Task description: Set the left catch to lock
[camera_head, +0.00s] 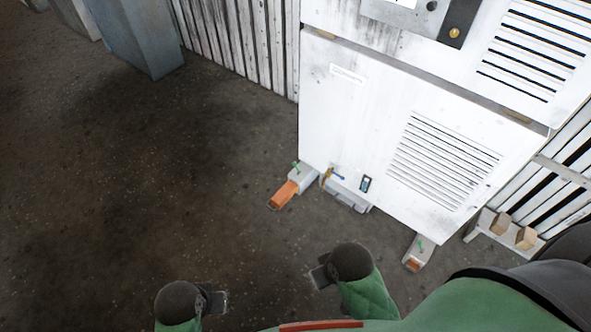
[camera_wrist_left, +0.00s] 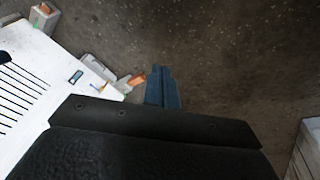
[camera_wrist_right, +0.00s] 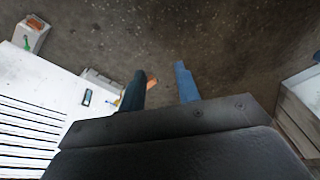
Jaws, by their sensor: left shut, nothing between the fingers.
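The white blower housing (camera_head: 345,110) stands at the upper right in the head view. At its lower left corner is a grey block with a green lever (camera_head: 296,166) and an orange end piece (camera_head: 284,194). A similar block with a green lever (camera_head: 420,246) is at its lower right corner. Between them are a small blue lever (camera_head: 337,176) and a brass-coloured part (camera_head: 326,178). I cannot tell which part is the left catch, or its setting. My left gripper (camera_wrist_left: 163,88) is shut and empty, away from the housing. My right gripper (camera_wrist_right: 160,85) is open and empty.
A small dark display (camera_head: 365,184) is on the housing's lower edge. A low ledge with wooden blocks (camera_head: 526,239) is at the right. A grey-blue cabinet (camera_head: 135,35) stands at the upper left. The dark floor (camera_head: 130,180) between is clear.

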